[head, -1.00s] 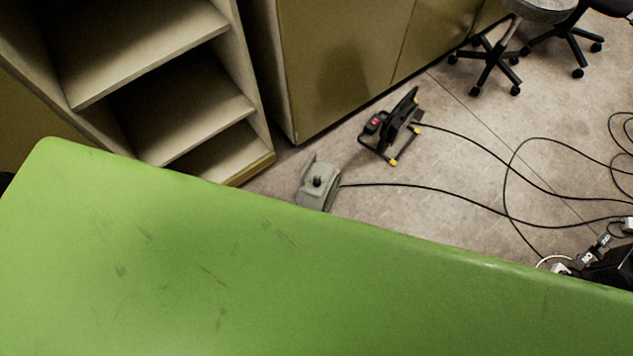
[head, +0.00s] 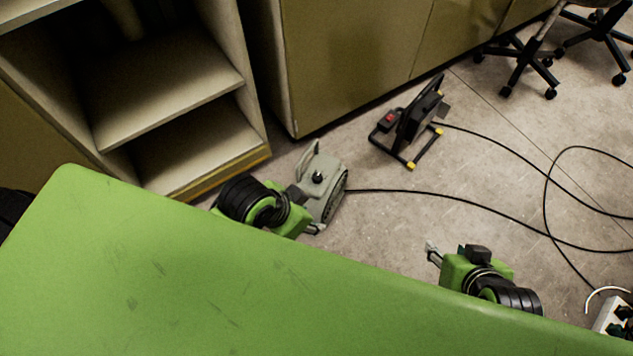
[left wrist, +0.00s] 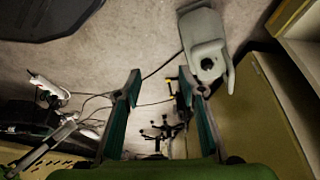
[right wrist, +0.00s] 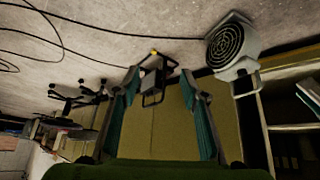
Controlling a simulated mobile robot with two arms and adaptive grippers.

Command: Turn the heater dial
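The heater (head: 330,202) is a grey box with a handle, standing on the floor beyond the green surface. Its black dial (head: 318,177) is on top; the dial also shows in the left wrist view (left wrist: 207,64). My left gripper (head: 313,230) is close beside the heater, partly hidden by the green edge. In the left wrist view its fingers (left wrist: 160,80) are spread and empty, with the heater up and to the right. My right gripper (head: 432,252) is to the right of the heater, apart from it. In the right wrist view its fingers (right wrist: 160,75) are open and empty; the heater's round grille (right wrist: 228,40) shows.
A green surface (head: 150,290) fills the foreground. A black and yellow work light (head: 415,120) stands behind the heater. Cables (head: 490,207) cross the floor. Shelves (head: 170,100) and cabinets (head: 340,60) line the back. A chair base (head: 520,70) is at top right.

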